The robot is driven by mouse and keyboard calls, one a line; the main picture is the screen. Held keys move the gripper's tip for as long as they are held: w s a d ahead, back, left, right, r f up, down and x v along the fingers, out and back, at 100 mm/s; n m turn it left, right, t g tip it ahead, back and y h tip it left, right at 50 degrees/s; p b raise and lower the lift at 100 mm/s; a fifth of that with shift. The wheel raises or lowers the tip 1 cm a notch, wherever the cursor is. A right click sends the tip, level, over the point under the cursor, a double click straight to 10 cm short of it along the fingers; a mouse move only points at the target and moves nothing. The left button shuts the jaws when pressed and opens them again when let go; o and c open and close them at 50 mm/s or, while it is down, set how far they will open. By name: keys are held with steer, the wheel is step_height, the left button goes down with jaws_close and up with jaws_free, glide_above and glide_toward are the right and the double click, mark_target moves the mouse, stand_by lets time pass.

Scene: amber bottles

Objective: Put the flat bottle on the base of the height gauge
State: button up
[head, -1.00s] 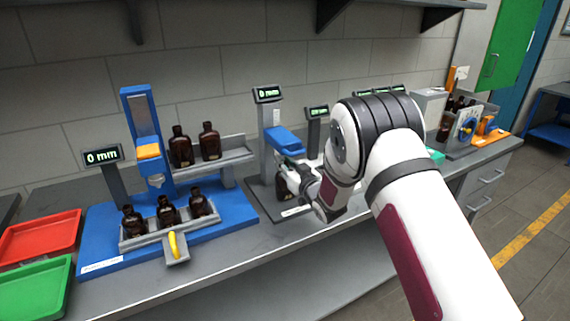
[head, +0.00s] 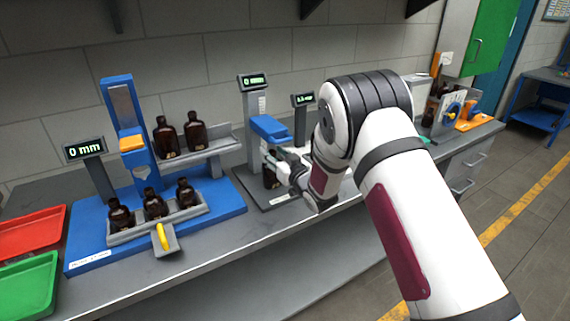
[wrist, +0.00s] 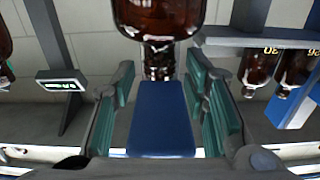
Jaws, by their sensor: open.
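The height gauge has a grey post, a blue measuring head (head: 268,128) and a dark base plate (head: 262,196). An amber bottle (head: 269,176) stands upright on that base under the blue head, partly hidden by my gripper (head: 284,168). In the wrist view, which looks upside down, the bottle (wrist: 160,18) is at top centre with its neck pointing down the picture. The blue head (wrist: 160,120) shows between my green-padded fingers. My gripper is open beside the bottle, with its fingers apart; I cannot tell whether they touch it.
A blue fixture (head: 215,205) stands left, with two bottles on its upper shelf and several in its lower grey tray (head: 150,228). Red (head: 30,232) and green (head: 28,285) trays lie at far left. A smaller display (head: 303,99) stands behind my arm. The bench front edge is clear.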

steer(key=v, duration=1)
steer(key=s+d+r+m+g+h, duration=0.15)
steer(key=s+d+r+h, duration=0.25)
steer(key=d+r, duration=0.4)
steer(key=s+d+r+m+g+h, duration=0.1)
steer(key=s+d+r+m+h, duration=0.1)
steer(key=s+d+r+h, duration=0.4)
steer(key=s+d+r+m+g, duration=0.1)
steer(key=s+d+g, duration=0.2)
steer(key=s, duration=1.2)
steer(key=s+d+r+m+g, duration=0.2)
steer(key=s+d+g, duration=0.2)
steer(key=s, duration=1.2)
steer(key=shift+s+d+r, duration=0.25)
